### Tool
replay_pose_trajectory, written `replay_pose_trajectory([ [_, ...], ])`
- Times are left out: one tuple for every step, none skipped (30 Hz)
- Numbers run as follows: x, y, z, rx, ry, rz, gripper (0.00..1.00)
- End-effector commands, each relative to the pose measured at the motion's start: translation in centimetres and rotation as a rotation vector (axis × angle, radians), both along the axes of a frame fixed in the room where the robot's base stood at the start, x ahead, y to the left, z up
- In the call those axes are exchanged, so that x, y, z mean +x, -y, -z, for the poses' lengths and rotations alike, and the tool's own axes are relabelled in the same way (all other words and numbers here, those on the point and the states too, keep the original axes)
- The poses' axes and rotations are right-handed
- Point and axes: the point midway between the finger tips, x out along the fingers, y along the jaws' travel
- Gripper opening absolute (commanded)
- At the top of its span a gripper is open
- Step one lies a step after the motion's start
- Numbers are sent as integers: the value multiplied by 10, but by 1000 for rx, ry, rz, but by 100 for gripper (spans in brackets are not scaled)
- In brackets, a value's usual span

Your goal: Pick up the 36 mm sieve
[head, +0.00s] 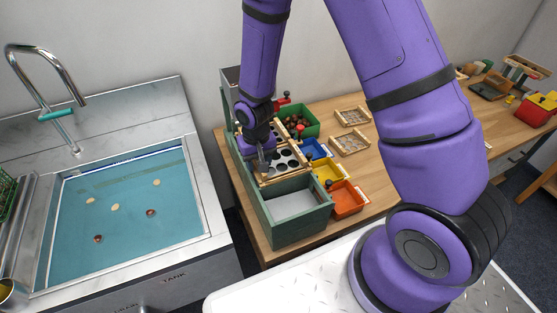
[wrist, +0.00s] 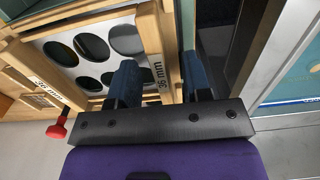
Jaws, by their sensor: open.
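The 36 mm sieve is a pale wooden frame around a light plate with large round holes (head: 287,159). In the head view it sits at the top of the green box-like stand (head: 290,215). In the wrist view its near rail (wrist: 152,45) carries a "36 mm" label. My gripper (wrist: 160,82) is open. Its two dark blue fingers lie on either side of that labelled rail, one over the plate side and one outside. I cannot tell whether they touch the wood. In the head view my gripper (head: 264,163) is at the sieve's left edge, partly hidden by my wrist.
Blue (head: 314,148), yellow (head: 329,172) and orange (head: 347,199) bins stand right of the stand. A green bin (head: 300,122) holds chestnuts. Two other wooden frames (head: 351,116) lie on the table. A water tank (head: 125,215) is at left. A red knob (wrist: 57,131) shows near the sieve.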

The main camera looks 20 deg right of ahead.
Motion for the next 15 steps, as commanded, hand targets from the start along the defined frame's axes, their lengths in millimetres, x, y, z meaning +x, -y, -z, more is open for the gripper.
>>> replay_pose_trajectory([
  [0, 0, 1, 0, 0, 0, 45],
  [0, 0, 1, 0, 0, 0, 45],
  [0, 0, 1, 0, 1, 0, 45],
  [0, 0, 1, 0, 1, 0, 45],
  [0, 0, 1, 0, 1, 0, 45],
  [0, 0, 1, 0, 1, 0, 45],
  [0, 0, 1, 0, 1, 0, 45],
  [0, 0, 1, 0, 1, 0, 38],
  [0, 0, 1, 0, 1, 0, 29],
  [0, 0, 1, 0, 1, 0, 22],
  [0, 0, 1, 0, 1, 0, 15],
  [0, 0, 1, 0, 1, 0, 6],
  [0, 0, 1, 0, 1, 0, 0],
  [0, 0, 1, 0, 1, 0, 0],
  [0, 0, 1, 0, 1, 0, 0],
])
